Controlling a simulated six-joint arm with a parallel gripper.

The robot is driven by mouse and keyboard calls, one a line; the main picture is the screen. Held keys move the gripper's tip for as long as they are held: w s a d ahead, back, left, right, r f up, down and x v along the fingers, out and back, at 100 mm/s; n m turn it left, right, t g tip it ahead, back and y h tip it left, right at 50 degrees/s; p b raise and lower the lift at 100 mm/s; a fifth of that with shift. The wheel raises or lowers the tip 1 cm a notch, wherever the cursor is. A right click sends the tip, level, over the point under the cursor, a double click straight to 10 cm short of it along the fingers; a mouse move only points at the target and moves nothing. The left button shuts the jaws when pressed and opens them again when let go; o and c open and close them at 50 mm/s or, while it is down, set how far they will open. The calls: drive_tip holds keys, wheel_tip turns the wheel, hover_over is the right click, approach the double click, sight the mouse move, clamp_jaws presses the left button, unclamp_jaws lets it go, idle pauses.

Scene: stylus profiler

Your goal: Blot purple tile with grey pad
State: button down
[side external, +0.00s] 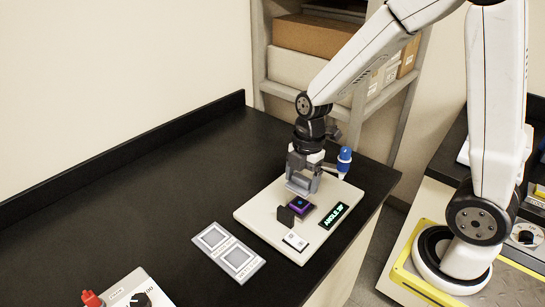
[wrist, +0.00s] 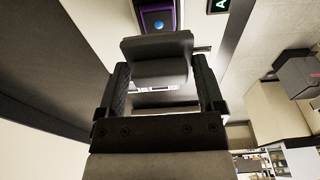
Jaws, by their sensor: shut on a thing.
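The purple tile (side external: 306,209) sits on the pale instrument base (side external: 252,218), near a small dark block (side external: 285,216). In the wrist view the tile (wrist: 176,14) shows at the top, with a round blue spot on its dark face. My gripper (side external: 302,182) is above the base, just behind the tile in the side view. It is shut on the grey pad (side external: 297,187), which also shows between the fingers in the wrist view (wrist: 158,68). The pad looks apart from the tile; its underside is hidden.
A green-lit display (side external: 334,215) and a white label plate (side external: 295,241) lie on the base. A blue-topped post (side external: 344,157) stands close to the right of my gripper. A grey two-square plate (side external: 228,252) lies left on the black bench (side external: 170,190), which is otherwise largely clear.

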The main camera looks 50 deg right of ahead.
sight(301, 189)
drive_tip(key=shift+f, duration=1.75)
drive_tip(key=shift+f, duration=0.7)
idle(0.8)
drive_tip(key=shift+r, duration=0.1)
drive_tip(key=shift+r, duration=2.95)
drive_tip(key=m, duration=0.2)
drive_tip(key=w+m, duration=0.1)
drive_tip(key=m, duration=0.1)
drive_tip(key=shift+w+f, duration=0.2)
drive_tip(key=shift+f, duration=0.2)
drive_tip(key=m, duration=0.1)
drive_tip(key=w+m, duration=0.1)
drive_tip(key=m, duration=0.1)
drive_tip(key=f+m+t, duration=0.1)
drive_tip(key=shift+w+d+m, duration=0.1)
drive_tip(key=shift+w+m, duration=0.25)
drive_tip(key=shift+m, duration=0.05)
drive_tip(key=m, duration=0.1)
drive_tip(key=w+m, duration=0.1)
drive_tip(key=m, duration=0.1)
drive_tip(key=f+m, duration=0.1)
drive_tip(key=shift+w+h, duration=0.25)
drive_tip(key=shift+h, duration=0.15)
drive_tip(key=m, duration=0.1)
drive_tip(key=w+m, duration=0.1)
drive_tip(key=m, duration=0.1)
drive_tip(key=f+m, duration=0.1)
drive_tip(key=m, duration=0.1)
drive_tip(key=shift+w+h, duration=0.3)
